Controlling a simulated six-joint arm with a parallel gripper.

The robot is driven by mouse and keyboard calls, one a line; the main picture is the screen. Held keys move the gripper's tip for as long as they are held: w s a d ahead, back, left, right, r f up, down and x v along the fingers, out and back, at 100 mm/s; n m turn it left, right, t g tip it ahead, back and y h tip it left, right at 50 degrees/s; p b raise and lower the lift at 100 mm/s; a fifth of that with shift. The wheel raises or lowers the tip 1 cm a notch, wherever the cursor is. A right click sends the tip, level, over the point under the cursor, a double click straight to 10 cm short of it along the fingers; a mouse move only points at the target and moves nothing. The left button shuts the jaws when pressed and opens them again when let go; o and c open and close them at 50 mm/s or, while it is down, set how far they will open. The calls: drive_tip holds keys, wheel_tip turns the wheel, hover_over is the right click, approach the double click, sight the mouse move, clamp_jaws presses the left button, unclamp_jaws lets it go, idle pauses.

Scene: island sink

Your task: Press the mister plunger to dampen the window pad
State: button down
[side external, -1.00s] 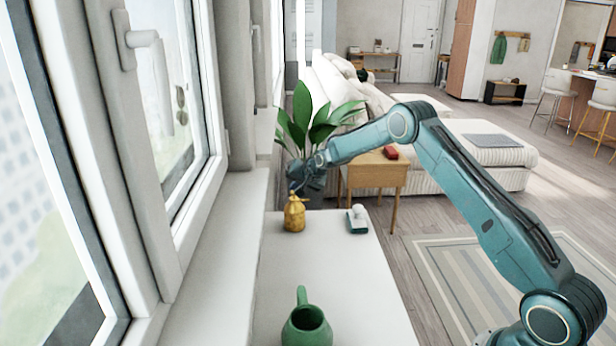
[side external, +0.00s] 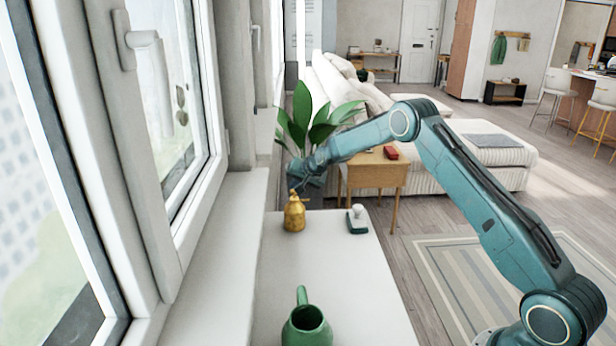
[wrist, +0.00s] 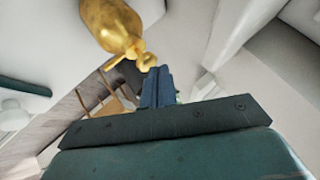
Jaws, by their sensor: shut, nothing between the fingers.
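The mister (side external: 294,215) is a brass-yellow bottle standing upright near the far end of the white counter; it also shows large at the top of the wrist view (wrist: 108,24). My gripper (side external: 293,188) is shut and empty, its fingertips close to the mister's top. In the wrist view the dark blue fingers (wrist: 158,72) end beside the mister's nozzle head. I cannot tell whether they touch it. What seems to be the window pad (side external: 356,222), green with a white knob, lies right of the mister; part of it shows at the wrist view's left edge (wrist: 24,87).
A green jug (side external: 307,328) stands at the counter's near end. The white counter (side external: 330,272) is clear between it and the mister. The window frame and sill (side external: 222,262) run along the left. A leafy plant (side external: 312,125) and wooden side table (side external: 378,178) are beyond.

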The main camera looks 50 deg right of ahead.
drive_tip(key=shift+r, duration=0.15)
drive_tip(key=shift+r, duration=2.9)
drive_tip(key=s+a+r+n+g, duration=0.1)
drive_tip(key=s+a+r+n, duration=0.2)
drive_tip(key=s+a+r, duration=0.55)
drive_tip(key=s+a+r+n+g, duration=0.15)
drive_tip(key=s+a+r, duration=0.35)
drive_tip(key=s+r, duration=0.65)
drive_tip(key=s+a+f+n, duration=0.1)
drive_tip(key=s+a+n, duration=0.1)
drive_tip(key=s, duration=0.8)
drive_tip(key=s+a+f+n+y, duration=0.1)
drive_tip(key=s+a+f+n, duration=0.1)
drive_tip(key=s, duration=0.9)
drive_tip(key=s+a+f+n, duration=0.2)
drive_tip(key=s, duration=0.9)
drive_tip(key=shift+s+a+g, duration=0.2)
drive_tip(key=shift+a+g, duration=0.15)
drive_tip(key=shift+g, duration=0.1)
